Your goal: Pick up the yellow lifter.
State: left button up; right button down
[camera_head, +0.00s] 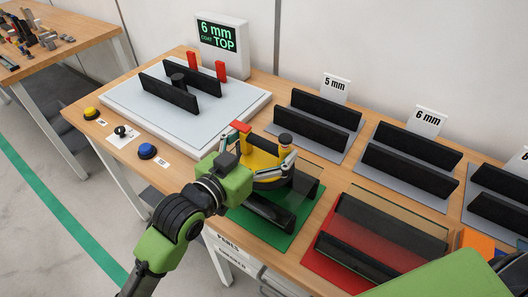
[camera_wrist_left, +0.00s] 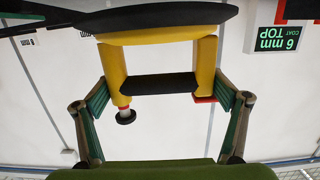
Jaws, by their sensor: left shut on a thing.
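The yellow lifter (camera_head: 262,158) is a yellow frame with a black grip bar and a red tab, above the green mat (camera_head: 290,233). In the left wrist view the yellow lifter (camera_wrist_left: 205,66) spans the space between my fingers, with a wide black pad at the top of the picture. My left gripper (camera_wrist_left: 170,88) is shut on it, one finger at each side. In the head view my left gripper (camera_head: 268,172) partly covers the lifter. I cannot tell whether its pad touches anything. My right gripper is not in view.
A glass pane (camera_head: 318,178) shows beside the lifter, by the black rack on the green mat. A red mat (camera_head: 330,268) with black rails and glass lies to the right. A white platform (camera_head: 130,105) with black rails stands behind left. The sign (camera_head: 222,38) reads "6 mm COAT TOP".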

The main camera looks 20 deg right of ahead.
pick_arm(q)
jog(key=a+r+b, duration=0.3)
jog(key=a+r, duration=0.7)
jog(key=a, duration=0.4)
jog(key=shift+w+r, duration=0.35)
jog(key=shift+w, duration=0.1)
